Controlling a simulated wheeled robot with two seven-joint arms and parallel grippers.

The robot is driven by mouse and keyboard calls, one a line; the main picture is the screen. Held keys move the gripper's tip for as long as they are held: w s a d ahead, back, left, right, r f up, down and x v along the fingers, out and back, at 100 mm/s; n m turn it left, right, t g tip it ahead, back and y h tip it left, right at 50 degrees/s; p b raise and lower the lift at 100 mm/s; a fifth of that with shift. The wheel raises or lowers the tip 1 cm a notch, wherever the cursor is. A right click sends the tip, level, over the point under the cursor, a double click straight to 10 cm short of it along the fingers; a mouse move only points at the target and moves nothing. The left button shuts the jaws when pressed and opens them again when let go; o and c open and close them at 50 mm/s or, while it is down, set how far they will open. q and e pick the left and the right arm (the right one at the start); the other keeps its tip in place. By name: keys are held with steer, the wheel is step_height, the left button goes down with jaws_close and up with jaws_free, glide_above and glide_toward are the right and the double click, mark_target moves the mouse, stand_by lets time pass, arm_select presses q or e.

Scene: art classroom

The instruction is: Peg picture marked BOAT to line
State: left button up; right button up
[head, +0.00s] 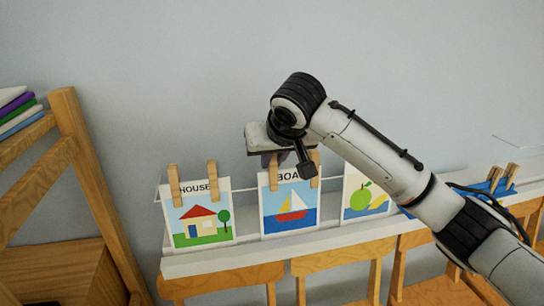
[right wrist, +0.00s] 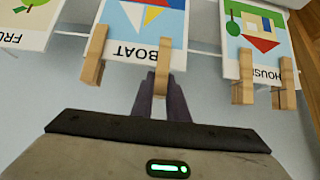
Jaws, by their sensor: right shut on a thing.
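The picture marked BOAT (head: 290,212), with a sailboat on blue water, hangs upright between two other pictures. It also shows upside down in the right wrist view (right wrist: 125,47). Two wooden pegs sit on its top edge, the left peg (head: 273,175) and the right peg (head: 315,172). My right gripper (right wrist: 160,98) is shut on the left peg, which also shows in the right wrist view (right wrist: 162,70). The thin pale line (head: 157,197) shows beside the HOUSE picture; behind the pictures it is mostly hidden. My left gripper is not in view.
The HOUSE picture (head: 198,222) hangs at left with two pegs. A fruit picture (head: 362,203) hangs at right, partly behind my right arm. A blue holder (head: 490,187) with pegs stands on the white ledge (head: 285,250). A wooden shelf (head: 75,130) with books is at far left.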

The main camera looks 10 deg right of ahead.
stand_by(0.3)
steer(key=o, duration=0.9)
steer(key=shift+o, duration=1.2)
steer(key=shift+r, duration=0.1)
steer(key=p+v, duration=0.5)
steer(key=v, duration=0.2)
